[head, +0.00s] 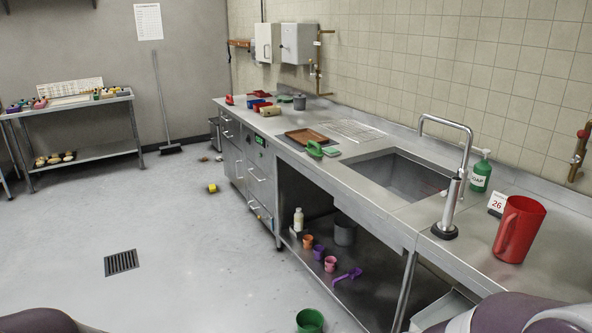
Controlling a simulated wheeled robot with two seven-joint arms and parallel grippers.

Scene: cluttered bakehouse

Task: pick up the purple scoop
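The purple scoop (346,277) lies on the low shelf (385,297) under the steel counter, near the shelf's front edge, with its handle pointing left. It looks small and far off, and nothing touches it that I can see. Parts of my own arms show at the bottom left and bottom right corners. I cannot make out the fingers of either gripper, and neither gripper is near the scoop.
Pink (330,264), purple (318,252) and orange (308,241) cups, a white bottle (298,219) and a grey pot (344,229) share the shelf. A green bucket (310,321) stands in front. A red jug (519,229) stands on the counter (440,250). The left floor is mostly clear.

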